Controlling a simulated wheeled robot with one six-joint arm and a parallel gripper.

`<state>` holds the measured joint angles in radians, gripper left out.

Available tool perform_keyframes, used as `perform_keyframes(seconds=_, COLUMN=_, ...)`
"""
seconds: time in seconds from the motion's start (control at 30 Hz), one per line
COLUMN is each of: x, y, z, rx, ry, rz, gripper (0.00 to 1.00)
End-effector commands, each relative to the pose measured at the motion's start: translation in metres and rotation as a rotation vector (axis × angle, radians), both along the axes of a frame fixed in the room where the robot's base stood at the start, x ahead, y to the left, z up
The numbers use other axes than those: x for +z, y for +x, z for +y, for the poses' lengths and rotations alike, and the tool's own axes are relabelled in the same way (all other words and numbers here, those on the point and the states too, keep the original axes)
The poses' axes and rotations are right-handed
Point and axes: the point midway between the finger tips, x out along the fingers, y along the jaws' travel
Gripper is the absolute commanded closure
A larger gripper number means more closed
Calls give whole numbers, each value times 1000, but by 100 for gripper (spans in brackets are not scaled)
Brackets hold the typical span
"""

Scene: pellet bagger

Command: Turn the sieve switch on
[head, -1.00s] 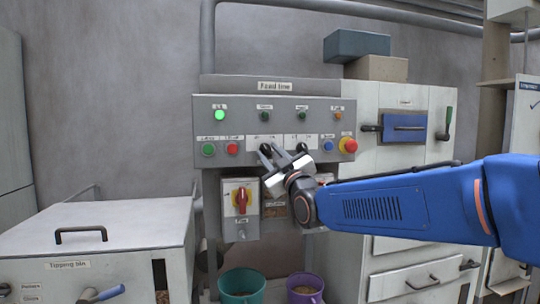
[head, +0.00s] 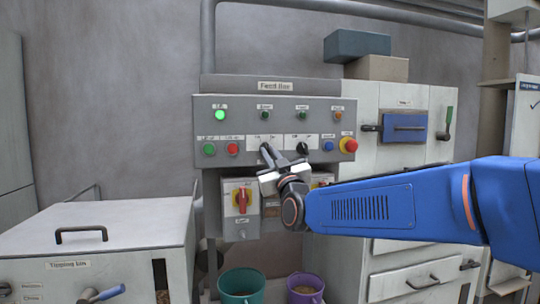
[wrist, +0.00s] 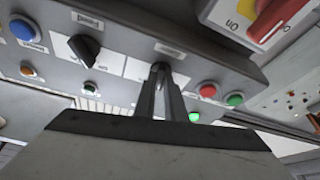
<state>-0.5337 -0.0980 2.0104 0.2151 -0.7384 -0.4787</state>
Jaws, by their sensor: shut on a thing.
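The grey control panel (head: 285,103) carries two black selector switches side by side. My gripper (head: 268,152) is at the left one and is shut on its knob; in the wrist view the fingertips (wrist: 160,74) meet on this left selector switch (wrist: 158,66). The fingers hide most of the knob, so its angle cannot be told. The right selector switch (head: 302,148) is free and shows in the wrist view as a slanted black knob (wrist: 84,47). The green lamp (head: 265,115) above the left switch looks dark.
A lit green lamp (head: 220,115) is at the panel's upper left. Green (head: 209,149) and red (head: 232,148) buttons sit left of my gripper. A blue button (head: 328,146) and red emergency stop (head: 348,145) are at right. A red rotary switch (head: 242,199) is below.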

Motion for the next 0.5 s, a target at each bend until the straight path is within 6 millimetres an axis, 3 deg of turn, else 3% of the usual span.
perform_keyframes(seconds=0.5, x=0, y=-2, z=6, rx=2, ry=460, rz=133, gripper=100)
